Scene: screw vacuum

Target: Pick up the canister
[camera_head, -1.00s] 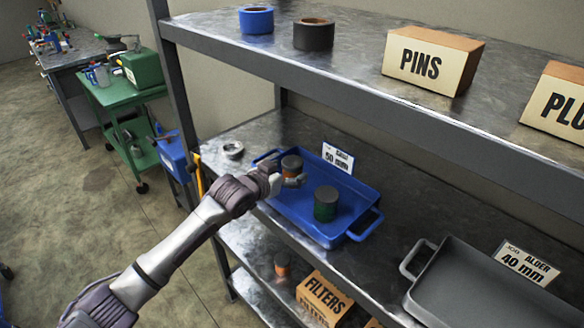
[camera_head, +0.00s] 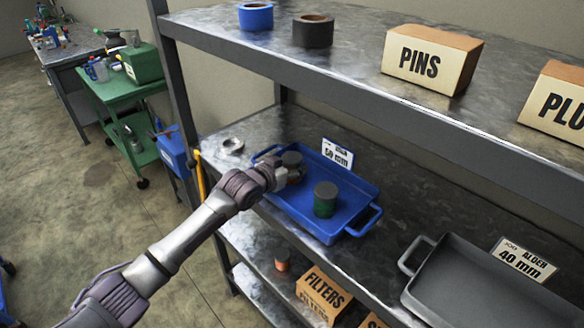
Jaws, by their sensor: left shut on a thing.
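A canister with a dark grey top (camera_head: 292,158) stands at the back left of the blue tray (camera_head: 347,207). My left gripper (camera_head: 290,177) is at this canister and shut on it, and hides much of its lower side. A second canister, dark with a green band (camera_head: 325,200), stands upright in the same tray, to the right of the gripper and apart from it. My right gripper is not in view.
A card marked 50 mm (camera_head: 337,154) stands at the tray's back edge. A grey tray (camera_head: 480,290) is to the right on the same shelf. A metal ring (camera_head: 232,146) lies left of the blue tray.

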